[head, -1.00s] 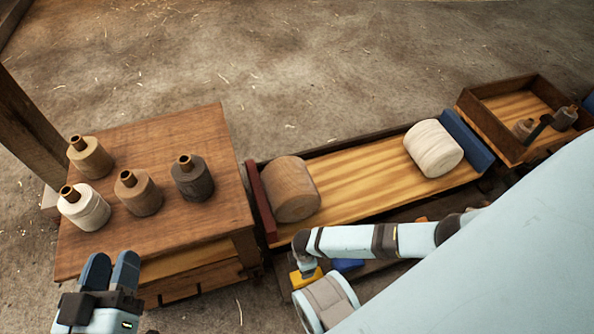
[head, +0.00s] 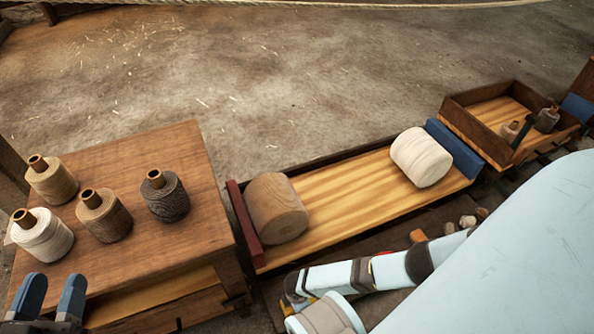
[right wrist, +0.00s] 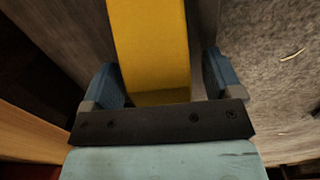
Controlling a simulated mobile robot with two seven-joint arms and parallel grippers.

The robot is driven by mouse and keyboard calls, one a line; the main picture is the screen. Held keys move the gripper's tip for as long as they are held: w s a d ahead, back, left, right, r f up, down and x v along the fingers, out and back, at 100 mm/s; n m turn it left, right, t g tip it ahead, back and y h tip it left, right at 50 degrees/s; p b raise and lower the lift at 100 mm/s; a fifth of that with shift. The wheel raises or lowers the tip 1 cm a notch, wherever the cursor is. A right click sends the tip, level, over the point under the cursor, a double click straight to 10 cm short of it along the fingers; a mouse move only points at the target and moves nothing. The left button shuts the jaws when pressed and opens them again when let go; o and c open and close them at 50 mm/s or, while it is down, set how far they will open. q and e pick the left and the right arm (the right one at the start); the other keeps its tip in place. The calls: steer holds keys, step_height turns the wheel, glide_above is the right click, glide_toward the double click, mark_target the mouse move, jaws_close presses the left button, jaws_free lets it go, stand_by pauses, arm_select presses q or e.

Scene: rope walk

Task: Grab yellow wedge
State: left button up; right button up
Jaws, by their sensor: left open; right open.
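The yellow wedge (right wrist: 153,45) fills the middle of the right wrist view as a long yellow block. My right gripper (right wrist: 161,82) is open, with one blue finger on each side of the wedge and gaps between them. The wedge's near end is close to the dark palm bar; I cannot tell whether they touch. In the head view the wedge is almost wholly hidden by my right arm. My left gripper (head: 51,294) is open and empty at the lower left, near the table's front edge.
A wooden table (head: 150,250) at left bears several spools. A long tray (head: 340,205) holds a brown roll (head: 277,208) and a white roll (head: 421,157). A smaller box (head: 480,125) stands at the right.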

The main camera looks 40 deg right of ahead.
steer(key=shift+f, duration=0.35)
steer(key=c, duration=1.1)
